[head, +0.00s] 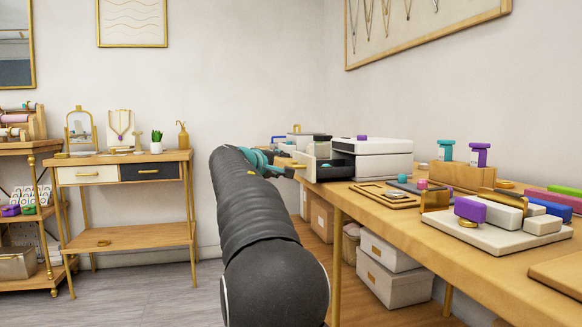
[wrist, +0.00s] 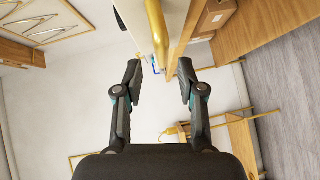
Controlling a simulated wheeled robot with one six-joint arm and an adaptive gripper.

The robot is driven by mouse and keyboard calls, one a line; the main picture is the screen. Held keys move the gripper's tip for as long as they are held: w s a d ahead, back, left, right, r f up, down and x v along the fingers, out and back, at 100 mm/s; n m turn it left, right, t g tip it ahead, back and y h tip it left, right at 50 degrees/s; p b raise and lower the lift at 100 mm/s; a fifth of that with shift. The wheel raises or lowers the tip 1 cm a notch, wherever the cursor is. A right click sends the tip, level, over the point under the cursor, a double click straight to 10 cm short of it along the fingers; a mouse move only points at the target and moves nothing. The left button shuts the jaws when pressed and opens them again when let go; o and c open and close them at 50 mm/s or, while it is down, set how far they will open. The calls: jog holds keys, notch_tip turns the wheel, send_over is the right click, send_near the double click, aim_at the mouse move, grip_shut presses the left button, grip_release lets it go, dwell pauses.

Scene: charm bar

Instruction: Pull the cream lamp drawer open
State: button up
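The cream lamp (head: 385,160) is a white box on the wooden counter at right. Its drawer (head: 309,166) stands out from the lamp's left side, with a dark inside showing between the drawer's front and the body. My gripper (head: 287,166) is at the drawer's front, partly hidden by my arm in the head view. In the wrist view my gripper (wrist: 160,72) has its two fingers spread apart. A gold handle bar (wrist: 157,32) runs in from the top, in line with the gap between the fingers. I see no finger closed on it.
The counter (head: 490,265) holds a board with purple and white blocks (head: 500,215) and flat wooden trays (head: 385,195). White boxes (head: 395,285) sit below. A side table (head: 125,160) with two drawers stands at left, with open floor before it.

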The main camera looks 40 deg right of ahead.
jog(key=v, duration=0.7)
jog(key=shift+a, duration=0.15)
jog(key=shift+s, duration=0.1)
